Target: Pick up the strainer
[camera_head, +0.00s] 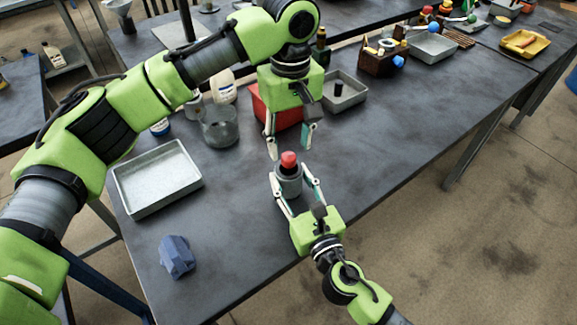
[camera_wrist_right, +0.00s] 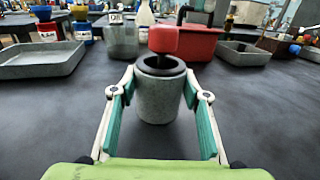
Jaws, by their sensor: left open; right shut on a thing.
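A grey cylindrical pot (camera_head: 288,186) stands upright near the table's front edge, with a red-topped piece (camera_head: 288,159) at its mouth. My left gripper (camera_head: 290,142) is open, pointing down just above the red top, with no thing visibly held. I cannot identify the strainer for certain.
A grey tray (camera_head: 158,207) and a blue faceted block (camera_head: 177,257) lie at the left. A glass beaker (camera_head: 220,128), white bottle (camera_head: 223,88), red container (camera_head: 277,110) and small grey tray (camera_head: 352,98) stand behind. The tabletop right of the pot is clear.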

